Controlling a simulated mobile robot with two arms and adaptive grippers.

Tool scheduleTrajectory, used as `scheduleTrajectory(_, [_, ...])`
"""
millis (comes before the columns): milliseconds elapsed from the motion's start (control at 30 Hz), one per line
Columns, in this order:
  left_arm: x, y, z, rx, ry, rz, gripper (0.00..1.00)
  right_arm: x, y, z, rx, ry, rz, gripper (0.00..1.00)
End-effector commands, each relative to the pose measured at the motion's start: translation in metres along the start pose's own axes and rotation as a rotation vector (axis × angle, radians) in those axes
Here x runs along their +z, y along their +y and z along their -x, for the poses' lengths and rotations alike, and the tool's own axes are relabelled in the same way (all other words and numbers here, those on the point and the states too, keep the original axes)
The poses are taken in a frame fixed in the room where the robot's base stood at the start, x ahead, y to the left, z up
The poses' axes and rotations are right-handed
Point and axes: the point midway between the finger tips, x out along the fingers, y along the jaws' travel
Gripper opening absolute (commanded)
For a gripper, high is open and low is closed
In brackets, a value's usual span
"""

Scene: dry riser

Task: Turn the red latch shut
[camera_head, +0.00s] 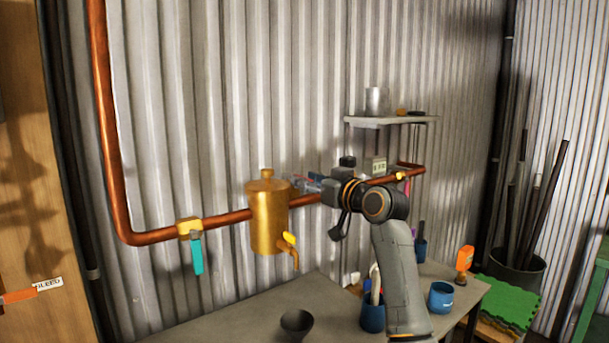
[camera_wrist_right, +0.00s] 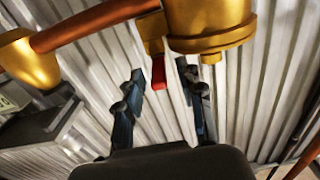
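The red latch (camera_wrist_right: 158,73) shows in the right wrist view as a short red lever under a brass fitting (camera_wrist_right: 151,30) on the copper pipe. It hangs down beside the brass vessel (camera_wrist_right: 212,22). My right gripper (camera_wrist_right: 165,84) is open, with one dark finger on each side of the latch in the picture. The latch appears nearer the left finger, and I cannot tell whether they touch. In the head view my right gripper (camera_head: 303,184) is at the pipe just right of the brass vessel (camera_head: 267,215), where its arm largely hides the latch. My left gripper is not in view.
A teal-handled valve (camera_head: 195,250) hangs on the copper pipe (camera_head: 160,236) left of the vessel. A small shelf (camera_head: 390,121) is above right. The table (camera_head: 250,318) below carries a dark bowl (camera_head: 296,322) and blue cups (camera_head: 440,297).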

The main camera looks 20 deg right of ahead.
Motion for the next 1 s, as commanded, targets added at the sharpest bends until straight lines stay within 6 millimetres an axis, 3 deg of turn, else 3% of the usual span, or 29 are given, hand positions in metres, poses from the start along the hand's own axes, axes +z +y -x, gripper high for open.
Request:
scheduleTrajectory(133, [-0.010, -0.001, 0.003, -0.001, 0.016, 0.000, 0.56, -0.001, -0.001, -0.012, -0.001, 0.000, -0.001, 0.38])
scheduleTrajectory(467, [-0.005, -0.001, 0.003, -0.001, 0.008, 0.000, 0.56, 0.000, -0.001, -0.015, 0.000, 0.001, 0.001, 0.38])
scheduleTrajectory(667, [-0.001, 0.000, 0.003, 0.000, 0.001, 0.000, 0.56, 0.000, -0.001, -0.015, 0.000, 0.001, 0.000, 0.01])
scheduleTrajectory(1000, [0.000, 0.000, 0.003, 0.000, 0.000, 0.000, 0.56, 0.000, -0.001, -0.015, -0.002, 0.000, 0.000, 0.00])
